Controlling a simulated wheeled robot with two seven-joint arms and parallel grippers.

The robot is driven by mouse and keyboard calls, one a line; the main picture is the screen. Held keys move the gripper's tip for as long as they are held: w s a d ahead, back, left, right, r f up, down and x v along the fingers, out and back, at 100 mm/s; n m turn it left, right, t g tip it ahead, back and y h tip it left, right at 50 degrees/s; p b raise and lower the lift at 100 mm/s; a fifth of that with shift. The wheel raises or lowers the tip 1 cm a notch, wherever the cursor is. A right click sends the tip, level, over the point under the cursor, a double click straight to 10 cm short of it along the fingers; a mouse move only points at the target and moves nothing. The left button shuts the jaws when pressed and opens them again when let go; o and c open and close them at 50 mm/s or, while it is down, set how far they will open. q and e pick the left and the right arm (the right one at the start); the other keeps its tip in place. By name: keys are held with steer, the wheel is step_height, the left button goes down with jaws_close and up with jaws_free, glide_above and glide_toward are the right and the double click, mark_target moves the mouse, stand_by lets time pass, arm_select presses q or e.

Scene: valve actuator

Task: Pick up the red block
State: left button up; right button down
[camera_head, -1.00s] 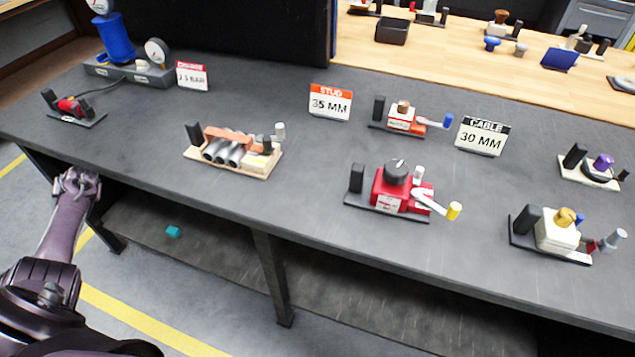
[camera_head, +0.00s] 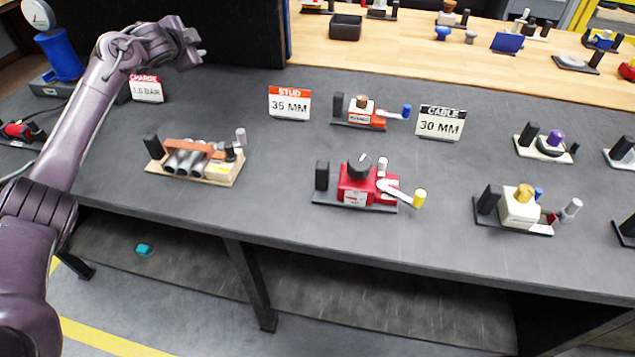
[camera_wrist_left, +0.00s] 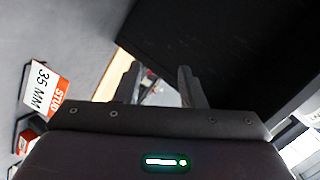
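A red block (camera_head: 356,185) with a black knob and a yellow-tipped lever stands upright on a dark base in the middle of the table. A smaller orange-red block (camera_head: 365,117) with a blue-tipped lever stands behind it. My left gripper (camera_head: 196,52) is raised over the table's back left part, far from both blocks. In the left wrist view my left gripper (camera_wrist_left: 159,82) has its two fingers apart with nothing held between them. My right gripper does not show.
A wooden base (camera_head: 221,178) with metal tubes stands left of the red block. A 35 MM sign (camera_head: 289,103) and a 30 MM sign (camera_head: 440,123) stand farther back. A black panel (camera_head: 235,35) rises behind my left gripper. A cream block (camera_head: 519,208) stands to the right.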

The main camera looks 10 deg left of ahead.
arm_select(q)
steer(key=d+r+m+h, duration=0.35)
steer(key=d+m, duration=0.25)
steer(key=d, duration=1)
steer(key=s+d+m+g+h, duration=0.15)
steer(key=d+m, duration=0.25)
steer(key=d, duration=0.4)
steer(key=m+g+y, duration=0.3)
steer(key=m+g, duration=0.4)
steer(key=m, duration=0.7)
glide_above(322, 164)
steer(key=s+d, duration=0.1)
steer(key=s, duration=0.2)
step_height(322, 164, down, 10)
steer(key=x, duration=0.6)
steer(key=shift+s+a+f, duration=0.25)
steer(key=shift+a+f, duration=0.1)
steer(key=x, duration=0.5)
steer(key=shift+a+f, duration=0.15)
steer(key=shift+f, duration=0.2)
steer(key=shift+s, duration=0.1)
jaws_close()
